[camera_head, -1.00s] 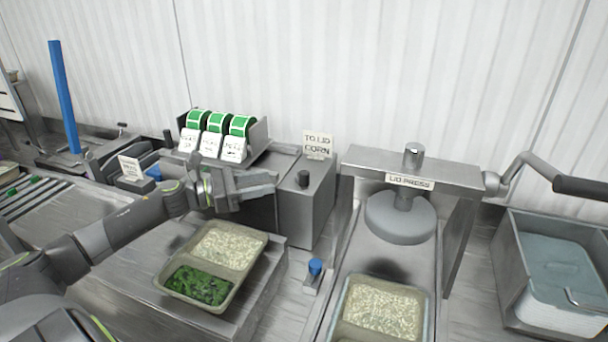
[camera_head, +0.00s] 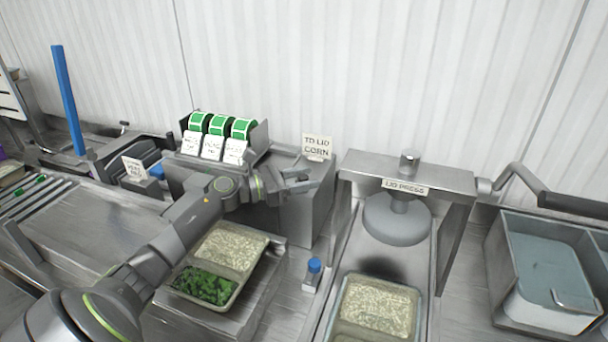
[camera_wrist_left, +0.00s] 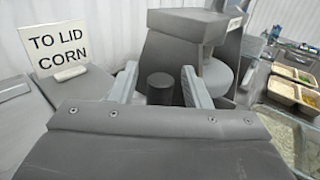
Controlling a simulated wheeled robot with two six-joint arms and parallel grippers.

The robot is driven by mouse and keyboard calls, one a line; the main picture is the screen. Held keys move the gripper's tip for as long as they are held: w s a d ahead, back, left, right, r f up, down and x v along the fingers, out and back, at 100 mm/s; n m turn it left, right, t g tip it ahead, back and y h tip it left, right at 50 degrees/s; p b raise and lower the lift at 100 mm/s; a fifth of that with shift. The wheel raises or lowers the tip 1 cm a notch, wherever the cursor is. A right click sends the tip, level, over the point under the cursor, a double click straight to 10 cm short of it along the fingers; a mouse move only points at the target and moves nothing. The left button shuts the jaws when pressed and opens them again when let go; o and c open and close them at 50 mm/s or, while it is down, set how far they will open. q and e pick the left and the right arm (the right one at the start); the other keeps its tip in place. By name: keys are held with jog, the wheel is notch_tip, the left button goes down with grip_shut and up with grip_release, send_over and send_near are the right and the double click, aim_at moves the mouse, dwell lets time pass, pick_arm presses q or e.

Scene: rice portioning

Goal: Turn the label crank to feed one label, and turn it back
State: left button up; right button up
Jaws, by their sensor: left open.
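The label unit carries green label rolls (camera_head: 219,124) with white cards in front. The dark upright crank knob (camera_wrist_left: 160,88) shows between the fingers of my left gripper (camera_head: 304,181) in the left wrist view. My left gripper (camera_wrist_left: 160,84) is open, one finger on each side of the knob, with visible gaps. In the head view the gripper is over the grey box right of the label rolls, and its fingers largely hide the knob. My right gripper is not in view.
A "TO LID CORN" sign (camera_head: 317,147) stands close behind the gripper. The lid press (camera_head: 398,215) is to the right. A tray of rice and greens (camera_head: 237,277) sits below the left arm. A blue-topped button (camera_head: 314,265) is nearby.

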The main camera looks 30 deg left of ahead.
pick_arm(q)
grip_shut()
jog(key=n+t+y+p, duration=0.1)
jog(key=p, duration=0.1)
jog(key=n+y+p, duration=0.1)
jog(key=y+p, duration=0.1)
jog(key=w+d+n+t+y+p, duration=0.1)
jog(key=p, duration=0.1)
jog(key=shift+r+t+y, duration=0.25)
jog(key=shift+t+y, duration=0.05)
jog(key=shift+w+d+f+n+t+y+p, duration=0.15)
jog(key=shift+w+n+t+y+p, duration=0.1)
jog(key=shift+n+y+p, duration=0.35)
jog(key=shift+w+d+f+n+t+y+p, duration=0.1)
jog(key=shift+w+n+t+y+p, duration=0.1)
jog(key=shift+n+y+p, duration=0.45)
jog(key=shift+y, duration=0.25)
jog(key=shift+w+n+y, duration=0.2)
jog(key=shift+n+y, duration=0.15)
jog(key=shift+y, duration=0.25)
grip_release()
